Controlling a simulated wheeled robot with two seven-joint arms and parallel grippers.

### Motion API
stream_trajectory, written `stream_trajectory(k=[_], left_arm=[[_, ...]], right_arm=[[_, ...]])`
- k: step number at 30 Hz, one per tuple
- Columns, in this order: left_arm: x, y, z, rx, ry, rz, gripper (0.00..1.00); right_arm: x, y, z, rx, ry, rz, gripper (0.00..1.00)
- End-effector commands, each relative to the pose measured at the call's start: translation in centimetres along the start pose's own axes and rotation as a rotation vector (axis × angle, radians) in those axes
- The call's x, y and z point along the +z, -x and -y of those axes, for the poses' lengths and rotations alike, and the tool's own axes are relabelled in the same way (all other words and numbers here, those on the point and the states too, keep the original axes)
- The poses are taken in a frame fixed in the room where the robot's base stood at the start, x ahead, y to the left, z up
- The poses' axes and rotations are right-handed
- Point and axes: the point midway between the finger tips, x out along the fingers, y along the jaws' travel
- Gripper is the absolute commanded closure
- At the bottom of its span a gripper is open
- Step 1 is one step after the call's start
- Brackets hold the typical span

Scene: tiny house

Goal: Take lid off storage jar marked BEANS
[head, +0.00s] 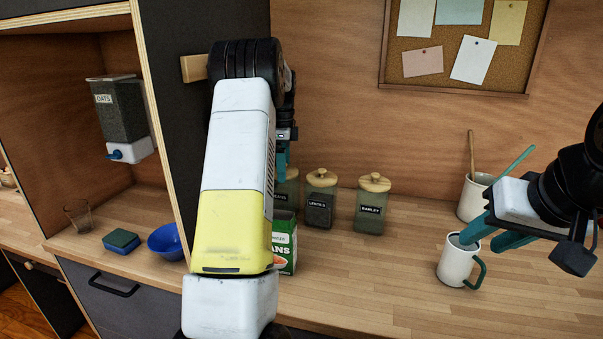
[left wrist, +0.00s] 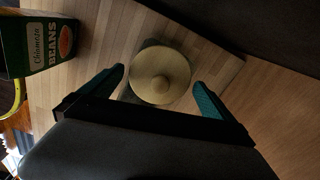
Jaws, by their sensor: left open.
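The leftmost storage jar (head: 288,190) stands at the back of the counter in the head view, largely hidden by my left arm; its dark label is only partly visible. In the left wrist view its round wooden lid (left wrist: 160,76) with a centre knob sits on top. My left gripper (head: 281,160) points down above this jar. In the left wrist view its open teal fingers (left wrist: 160,88) lie either side of the lid, with a gap at each side. My right gripper (head: 488,236) has its teal fingers apart at a white mug; contact is unclear.
A LENTILS jar (head: 320,200) and a BARLEY jar (head: 371,206) stand to the right. A green BEANS box (head: 284,240) stands in front of the jar. The white mug (head: 455,262) with teal handle is under my right gripper. Counter between box and mug is clear.

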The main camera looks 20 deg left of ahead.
Motion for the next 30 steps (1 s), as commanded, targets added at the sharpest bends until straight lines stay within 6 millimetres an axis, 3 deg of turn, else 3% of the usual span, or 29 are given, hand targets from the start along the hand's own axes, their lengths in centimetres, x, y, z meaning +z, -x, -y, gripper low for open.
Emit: stream_trajectory(k=[5,13,22,30], left_arm=[[0.0,0.0,0.0,0.000,0.000,0.000,0.02],[0.0,0.1,0.0,-0.001,0.000,0.000,0.55],[0.0,0.6,0.1,-0.003,0.000,0.000,0.55],[0.0,5.5,0.1,-0.006,0.001,-0.001,0.55]], right_arm=[[0.0,0.0,0.0,0.000,0.000,0.000,0.64],[0.0,0.0,0.0,0.000,0.000,0.000,0.64],[0.0,0.0,0.0,0.000,0.000,0.000,0.64],[0.0,0.0,0.0,0.000,0.000,0.000,0.64]])
